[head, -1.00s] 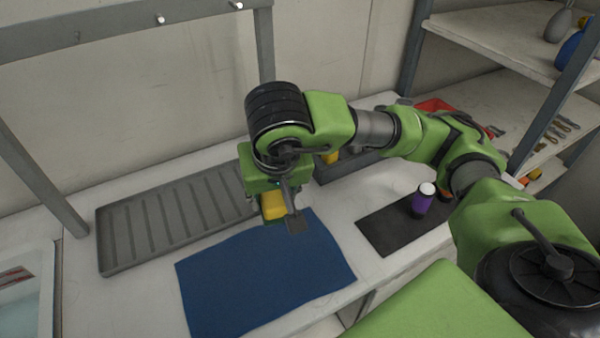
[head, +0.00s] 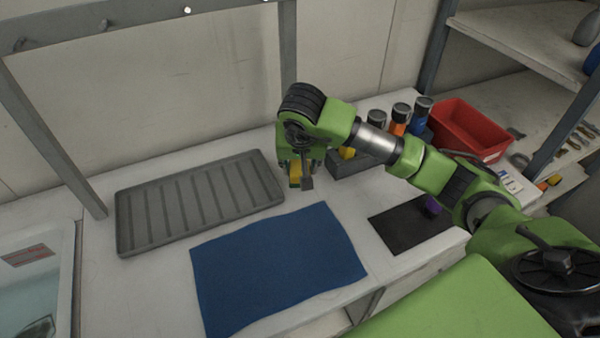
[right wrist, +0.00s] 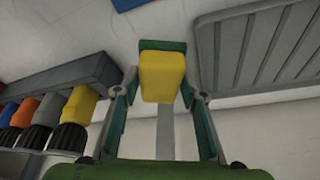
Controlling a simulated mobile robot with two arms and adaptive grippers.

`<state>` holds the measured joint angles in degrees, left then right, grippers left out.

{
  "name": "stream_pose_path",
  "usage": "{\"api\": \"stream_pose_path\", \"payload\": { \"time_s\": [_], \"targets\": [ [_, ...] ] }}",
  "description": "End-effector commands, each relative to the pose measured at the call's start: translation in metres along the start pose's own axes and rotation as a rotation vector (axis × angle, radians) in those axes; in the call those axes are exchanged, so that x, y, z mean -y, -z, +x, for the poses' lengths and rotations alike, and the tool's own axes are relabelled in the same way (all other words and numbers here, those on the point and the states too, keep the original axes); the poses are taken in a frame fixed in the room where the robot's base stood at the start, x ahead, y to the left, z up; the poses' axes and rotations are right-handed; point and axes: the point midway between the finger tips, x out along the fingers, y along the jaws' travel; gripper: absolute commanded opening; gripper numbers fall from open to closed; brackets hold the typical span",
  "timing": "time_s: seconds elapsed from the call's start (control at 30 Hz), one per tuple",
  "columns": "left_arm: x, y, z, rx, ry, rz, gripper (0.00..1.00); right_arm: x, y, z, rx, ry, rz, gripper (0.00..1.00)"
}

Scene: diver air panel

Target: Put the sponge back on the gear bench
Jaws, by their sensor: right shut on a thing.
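The yellow sponge (head: 295,173) is between the fingers of my right gripper (head: 300,182), which is shut on it. In the right wrist view the sponge (right wrist: 162,75) shows clearly between the two green fingers. The gear bench (head: 150,287) is the white surface below. The gripper is over its back part, between the ribbed grey tray and the bottle rack. I cannot tell whether the sponge touches the bench. My left gripper is not in view.
The ribbed tray (head: 200,203) is left of the gripper, and a blue mat (head: 275,268) lies in front. The grey rack (head: 350,166) with several bottles is right. A black mat (head: 400,228) with a purple item (head: 432,206) and a red bin (head: 470,130) are further right.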

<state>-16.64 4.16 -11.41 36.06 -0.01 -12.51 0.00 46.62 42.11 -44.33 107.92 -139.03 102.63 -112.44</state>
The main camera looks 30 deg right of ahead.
Motion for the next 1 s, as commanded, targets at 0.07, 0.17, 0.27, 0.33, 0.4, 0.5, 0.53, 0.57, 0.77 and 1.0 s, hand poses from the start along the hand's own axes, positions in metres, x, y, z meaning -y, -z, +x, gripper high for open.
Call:
{"api": "stream_pose_path", "payload": {
  "time_s": [0.07,0.17,0.27,0.33,0.4,0.5,0.53,0.57,0.77,1.0],
  "targets": [
    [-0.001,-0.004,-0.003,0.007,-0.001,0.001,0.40,-0.001,0.002,0.009,0.004,-0.002,0.002,0.18],
    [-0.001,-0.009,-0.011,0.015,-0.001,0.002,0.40,-0.001,-0.002,0.021,0.006,-0.002,0.000,0.18],
    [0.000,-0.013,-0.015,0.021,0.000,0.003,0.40,-0.001,-0.007,0.032,0.005,-0.002,0.000,0.18],
    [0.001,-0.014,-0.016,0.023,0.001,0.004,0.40,-0.001,-0.008,0.037,0.002,-0.001,0.000,0.18],
    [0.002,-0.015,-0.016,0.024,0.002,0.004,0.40,-0.001,-0.009,0.039,0.000,0.000,0.000,0.18],
    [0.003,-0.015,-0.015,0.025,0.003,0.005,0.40,-0.001,-0.009,0.040,-0.001,0.000,0.000,0.18],
    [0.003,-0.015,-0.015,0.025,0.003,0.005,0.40,-0.001,-0.009,0.040,-0.001,0.000,0.000,0.18],
    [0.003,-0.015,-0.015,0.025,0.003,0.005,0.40,-0.001,-0.009,0.040,-0.001,0.000,0.000,0.18],
    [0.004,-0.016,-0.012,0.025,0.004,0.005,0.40,-0.001,-0.010,0.042,-0.001,-0.001,-0.001,0.46],
    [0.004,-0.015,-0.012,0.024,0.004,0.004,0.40,-0.001,-0.010,0.042,0.000,-0.001,-0.001,0.55]
  ]
}}
